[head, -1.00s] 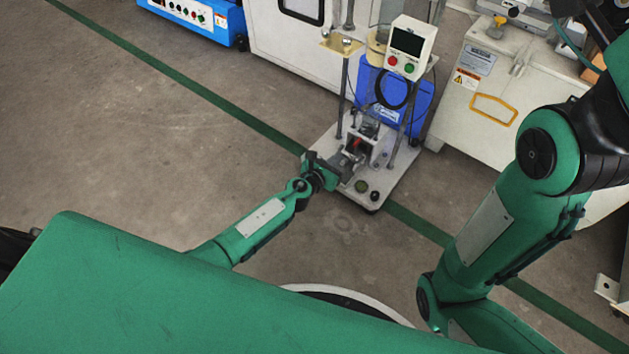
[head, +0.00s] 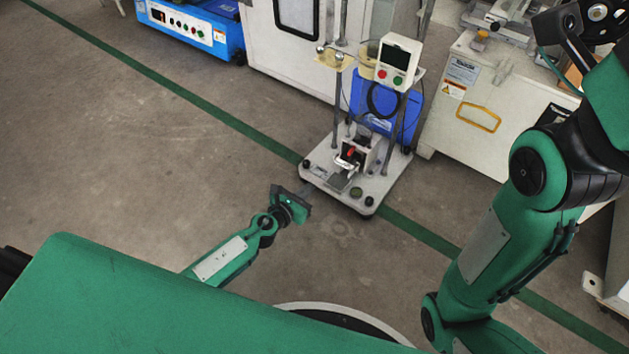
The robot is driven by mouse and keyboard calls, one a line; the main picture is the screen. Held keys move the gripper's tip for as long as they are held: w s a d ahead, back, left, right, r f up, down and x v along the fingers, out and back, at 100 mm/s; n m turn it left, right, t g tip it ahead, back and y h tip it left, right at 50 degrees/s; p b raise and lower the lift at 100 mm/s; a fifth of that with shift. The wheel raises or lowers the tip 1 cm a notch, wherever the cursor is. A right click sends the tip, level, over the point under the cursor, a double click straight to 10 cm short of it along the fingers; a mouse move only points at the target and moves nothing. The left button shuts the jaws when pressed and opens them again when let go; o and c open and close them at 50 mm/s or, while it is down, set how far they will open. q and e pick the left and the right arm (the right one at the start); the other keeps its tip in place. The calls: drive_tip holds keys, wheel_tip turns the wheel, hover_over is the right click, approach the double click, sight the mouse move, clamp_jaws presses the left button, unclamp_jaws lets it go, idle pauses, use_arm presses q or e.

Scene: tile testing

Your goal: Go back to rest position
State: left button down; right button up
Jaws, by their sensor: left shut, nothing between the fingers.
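My left gripper (head: 306,190) is shut and empty. It is held in front of the tile testing machine (head: 330,190), near the left front edge of its white base, apart from the red part (head: 351,153) in the machine's fixture. My left arm comes in from the lower left. My right arm is folded up along the right side of the head view. A dark end piece shows at the top right, but the right gripper's fingers cannot be made out.
A control box (head: 394,62) with red and green buttons is on the machine. A blue container (head: 412,112) stands behind it. A white cabinet (head: 455,140) is at the right and a blue device (head: 195,25) at the top left. The floor at left is clear.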

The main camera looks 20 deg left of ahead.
use_arm(q)
drive_tip(key=shift+s+a+r, duration=0.1)
drive_tip(key=shift+s, duration=0.2)
